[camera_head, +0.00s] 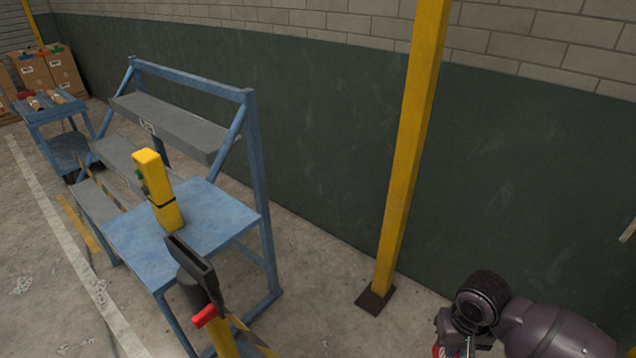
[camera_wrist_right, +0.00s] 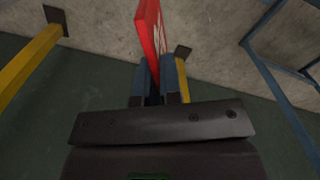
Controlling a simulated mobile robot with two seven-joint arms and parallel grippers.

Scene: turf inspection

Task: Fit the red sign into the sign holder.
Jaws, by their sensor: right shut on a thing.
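The red sign (camera_wrist_right: 152,38) stands edge-on between the fingers of my right gripper (camera_wrist_right: 158,85) in the right wrist view. My right gripper (camera_head: 458,350) is shut on it. In the head view this gripper is at the bottom right edge, and only a small red part of the sign (camera_head: 436,351) shows beside it. The sign holder appears to be the dark flat bracket (camera_head: 190,259) on top of a post at the lower middle left. The sign is well to the right of it and apart from it. My left gripper is not in view.
A red tab (camera_head: 204,316) sticks out of the post below the bracket. A blue workbench (camera_head: 215,214) with a yellow control box (camera_head: 158,190) stands behind it. A yellow pillar (camera_head: 408,150) rises between bench and gripper. A blue cart (camera_head: 68,110) is far left.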

